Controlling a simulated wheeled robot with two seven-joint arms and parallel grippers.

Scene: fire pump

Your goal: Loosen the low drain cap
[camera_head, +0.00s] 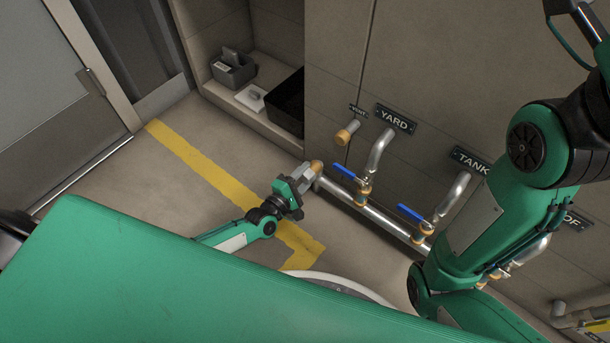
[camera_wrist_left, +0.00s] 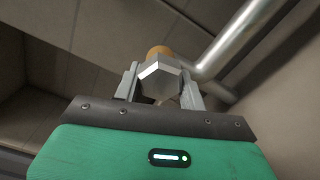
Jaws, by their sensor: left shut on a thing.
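The low drain cap is a silver hexagonal cap (camera_wrist_left: 160,80) in the left wrist view. A brass-coloured collar (camera_wrist_left: 160,52) sits behind it, and the collar also shows in the head view (camera_head: 316,165) at the left end of the low pipe (camera_head: 378,214). My left gripper (camera_head: 307,172) reaches the pipe end from the lower left. In the left wrist view its two grey fingers (camera_wrist_left: 160,87) stand on either side of the cap, shut on it. My right arm crosses the right of the head view; its gripper does not show.
Blue-handled valves (camera_head: 345,171) (camera_head: 411,213) and upright pipes stand along the wall under the YARD (camera_head: 394,118) and TANK signs. A short brass-ended stub (camera_head: 345,134) juts out above. A black bin (camera_head: 290,102) sits in a recess. The floor left of the pipe is open, with a yellow line (camera_head: 205,170).

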